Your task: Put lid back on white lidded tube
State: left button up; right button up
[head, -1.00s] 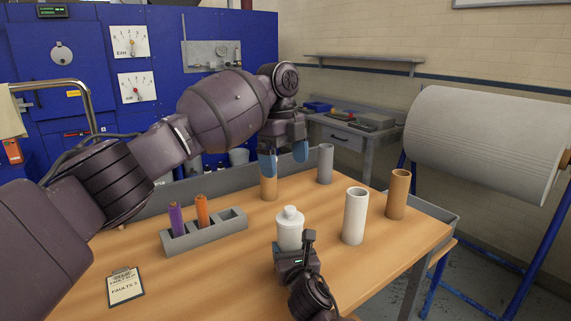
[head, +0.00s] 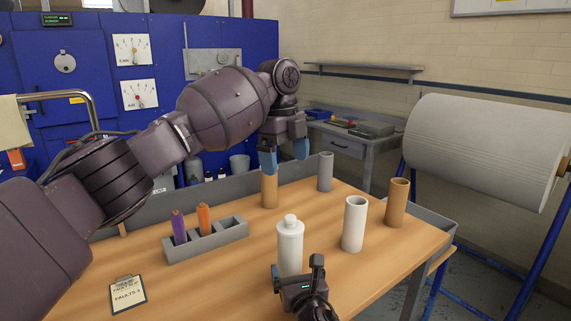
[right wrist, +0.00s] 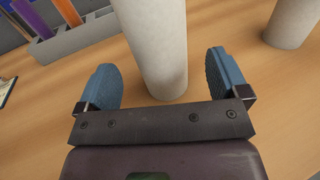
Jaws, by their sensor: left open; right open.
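The white lidded tube (head: 290,246) stands upright on the table, with a narrower white knob-like top (head: 291,221). I cannot tell how firmly that top sits. My right gripper (head: 298,272) is open in front of it. In the right wrist view the white tube (right wrist: 157,45) stands between the two blue fingers of my right gripper (right wrist: 170,80), with gaps on both sides; its top is out of that picture. My left gripper (head: 286,158) is open and empty, farther back, with one finger in front of the upper part of a tan tube (head: 269,191).
An open white tube (head: 353,225), a brown tube (head: 397,203) and a grey tube (head: 325,172) stand to the right. A grey rack (head: 224,241) holds a purple and an orange stick. A clipboard (head: 128,294) lies at front left.

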jog(key=v, duration=0.5)
jog(key=shift+s+d+p, duration=0.1)
jog(key=shift+s+p, duration=0.25)
jog(key=shift+p, duration=0.05)
pick_arm(q)
jog(key=shift+s+r, duration=0.25)
jog(key=shift+r, duration=1)
pick_arm(e)
jog(key=shift+f, duration=0.1)
